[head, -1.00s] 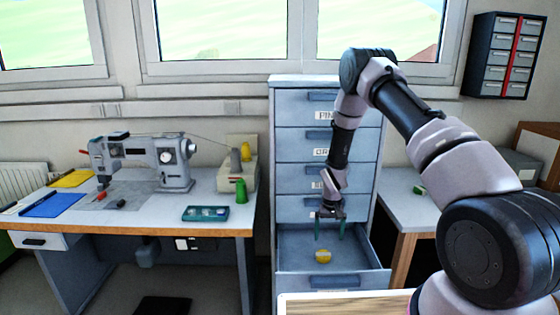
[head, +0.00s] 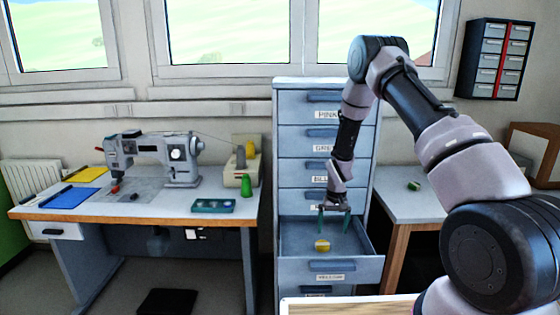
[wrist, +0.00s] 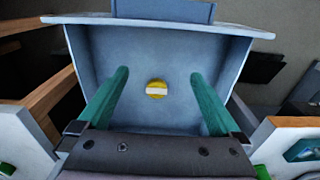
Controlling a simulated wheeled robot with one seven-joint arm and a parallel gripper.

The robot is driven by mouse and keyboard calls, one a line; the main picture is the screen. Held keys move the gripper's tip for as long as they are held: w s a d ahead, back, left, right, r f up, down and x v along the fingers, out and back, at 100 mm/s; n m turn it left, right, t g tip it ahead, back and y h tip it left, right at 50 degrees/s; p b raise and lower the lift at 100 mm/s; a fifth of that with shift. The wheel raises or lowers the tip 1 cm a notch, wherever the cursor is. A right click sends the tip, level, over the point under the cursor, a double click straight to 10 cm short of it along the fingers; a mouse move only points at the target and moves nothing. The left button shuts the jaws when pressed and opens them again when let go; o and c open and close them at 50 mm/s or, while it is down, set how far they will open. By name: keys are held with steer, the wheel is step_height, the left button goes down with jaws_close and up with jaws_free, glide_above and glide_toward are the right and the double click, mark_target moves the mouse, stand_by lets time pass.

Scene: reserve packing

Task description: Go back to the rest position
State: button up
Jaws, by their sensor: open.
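My gripper (head: 334,221) is open and empty, pointing down over the open drawer (head: 346,265) of the grey-blue cabinet. A yellow spool (head: 322,245) with a pale label lies on the drawer's floor, below and apart from the fingers. In the wrist view the spool (wrist: 156,89) shows between the two green fingers (wrist: 156,98), with bare drawer floor around it.
The cabinet (head: 320,145) has labelled shut drawers above the open one. At left, a table (head: 150,212) carries a sewing machine (head: 155,155), a green cone (head: 246,186) and a teal tray (head: 213,206). A side table (head: 405,208) at right holds a small green item (head: 414,186).

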steer(key=s+d+r+m+t+y, duration=0.1)
steer(key=s+d+r+t, duration=0.15)
steer(key=r, duration=1.45)
steer(key=s+d+r+m+t, duration=0.1)
steer(key=s+r, duration=0.3)
steer(key=r, duration=1.3)
steer(key=s+d+r+m+t, duration=0.1)
steer(key=s+r, duration=0.6)
steer(key=s, duration=0.5)
steer(key=s+d+r+m+t, duration=0.1)
steer(key=s+r+t, duration=0.1)
steer(key=s+r, duration=0.6)
steer(key=s, duration=0.4)
steer(key=shift+s+y, duration=0.15)
steer(key=shift+y, duration=0.25)
